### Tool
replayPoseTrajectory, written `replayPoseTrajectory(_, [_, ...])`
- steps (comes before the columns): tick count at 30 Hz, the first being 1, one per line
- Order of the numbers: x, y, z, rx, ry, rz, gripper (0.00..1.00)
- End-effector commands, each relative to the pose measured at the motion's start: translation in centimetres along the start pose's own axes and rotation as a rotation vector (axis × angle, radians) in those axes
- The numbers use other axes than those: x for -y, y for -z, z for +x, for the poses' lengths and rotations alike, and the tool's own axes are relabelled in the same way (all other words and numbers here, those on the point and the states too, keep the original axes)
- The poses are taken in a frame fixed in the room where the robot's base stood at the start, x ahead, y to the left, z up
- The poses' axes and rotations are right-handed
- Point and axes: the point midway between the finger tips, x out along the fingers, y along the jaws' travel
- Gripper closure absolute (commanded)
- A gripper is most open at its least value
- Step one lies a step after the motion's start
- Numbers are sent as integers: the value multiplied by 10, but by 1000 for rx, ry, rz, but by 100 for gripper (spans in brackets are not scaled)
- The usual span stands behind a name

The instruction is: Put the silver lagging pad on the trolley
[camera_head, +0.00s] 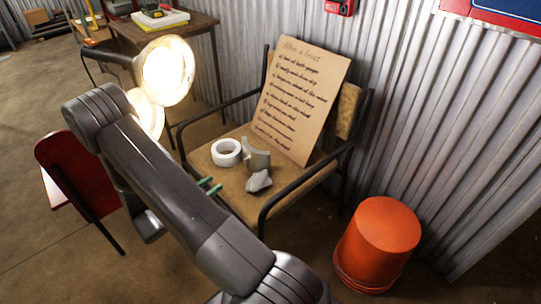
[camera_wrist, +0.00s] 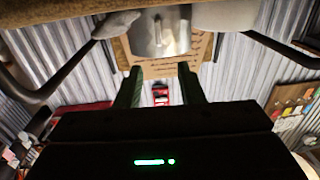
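The silver lagging pad (camera_head: 257,158), a curved grey shell, stands on the seat of a tan armchair (camera_head: 225,187), between a white ring and a grey lump. In the wrist view the pad (camera_wrist: 160,34) is at top centre, straight beyond my fingertips. My gripper (camera_head: 210,186) is at the chair's front left edge, mostly hidden behind my arm; its green fingertips show. In the wrist view my gripper (camera_wrist: 159,70) has its two fingers apart with nothing between them. The pad is clear of the fingers. I cannot make out a trolley for certain.
A white ring (camera_head: 226,152) and a grey lump (camera_head: 259,181) flank the pad. A lettered board (camera_head: 301,100) leans on the chair back. An orange bucket (camera_head: 378,240) stands right, a red chair (camera_head: 75,172) left. A table (camera_head: 190,27) stands behind.

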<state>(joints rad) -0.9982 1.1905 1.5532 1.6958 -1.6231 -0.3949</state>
Motion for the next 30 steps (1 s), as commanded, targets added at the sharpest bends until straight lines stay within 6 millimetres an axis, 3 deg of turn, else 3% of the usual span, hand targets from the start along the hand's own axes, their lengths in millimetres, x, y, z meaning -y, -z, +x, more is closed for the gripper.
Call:
replayPoseTrajectory(4, [1, -2, 11, 0, 2, 1, 65])
replayPoseTrajectory(12, [1, -2, 64, 0, 1, 2, 65])
replayPoseTrajectory(20, [1, -1, 85, 0, 3, 0, 65])
replayPoseTrajectory(30, [-1, 0, 129, -1, 3, 2, 65])
